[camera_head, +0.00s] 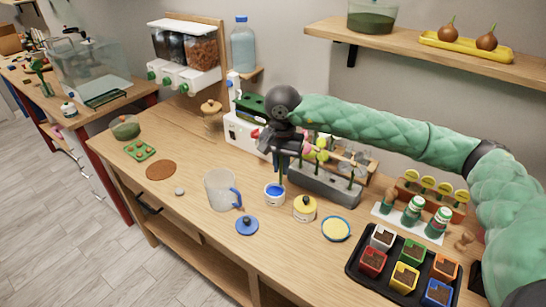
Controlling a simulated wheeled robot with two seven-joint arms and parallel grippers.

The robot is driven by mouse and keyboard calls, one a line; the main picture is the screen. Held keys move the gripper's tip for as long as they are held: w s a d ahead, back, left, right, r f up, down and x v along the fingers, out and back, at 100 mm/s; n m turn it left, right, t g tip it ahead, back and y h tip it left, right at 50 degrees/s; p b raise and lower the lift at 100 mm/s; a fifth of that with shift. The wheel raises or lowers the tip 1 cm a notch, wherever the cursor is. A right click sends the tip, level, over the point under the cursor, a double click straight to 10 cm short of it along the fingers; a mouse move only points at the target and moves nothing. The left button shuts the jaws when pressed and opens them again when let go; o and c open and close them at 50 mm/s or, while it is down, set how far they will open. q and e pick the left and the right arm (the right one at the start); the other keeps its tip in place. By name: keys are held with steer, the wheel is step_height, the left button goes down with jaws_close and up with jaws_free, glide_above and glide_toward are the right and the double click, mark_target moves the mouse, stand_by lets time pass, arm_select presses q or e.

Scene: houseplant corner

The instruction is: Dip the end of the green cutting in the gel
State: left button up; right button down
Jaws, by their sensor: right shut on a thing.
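My right gripper (283,158) comes in from the right, points down and is shut on the green cutting (281,177), a thin dark green stem. The cutting hangs down over the open white jar of blue gel (274,196). Its lower end appears to be at the jar's mouth; I cannot tell whether it touches the gel. A blue lid (247,226) lies on the table in front of the jar. My left gripper is not in view.
A clear jug (221,191) stands left. A grey rack (325,185) with stems is behind. A black tray (368,287) holds several coloured pots. The table's left part is fairly clear.

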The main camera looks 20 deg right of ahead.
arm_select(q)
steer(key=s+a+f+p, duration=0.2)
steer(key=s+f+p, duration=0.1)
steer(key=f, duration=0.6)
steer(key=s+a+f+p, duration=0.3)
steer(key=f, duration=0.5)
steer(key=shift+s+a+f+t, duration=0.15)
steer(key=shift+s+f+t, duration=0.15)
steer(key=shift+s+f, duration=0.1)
arm_select(e)
steer(key=w+m, duration=0.1)
steer(key=m, duration=0.8)
steer(key=w+m, duration=0.1)
steer(key=m, duration=0.9)
steer(key=w+a+m, duration=0.1)
steer(key=m, duration=0.8)
steer(key=shift+f+m, duration=0.2)
steer(key=shift+m, duration=0.1)
steer(key=shift+d+f, duration=0.1)
steer(key=shift+f, duration=2.7)
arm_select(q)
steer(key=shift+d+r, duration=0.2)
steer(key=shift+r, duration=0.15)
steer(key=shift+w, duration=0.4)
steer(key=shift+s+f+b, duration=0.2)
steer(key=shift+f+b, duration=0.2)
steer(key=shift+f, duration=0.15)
arm_select(e)
steer(key=shift+f, duration=0.55)
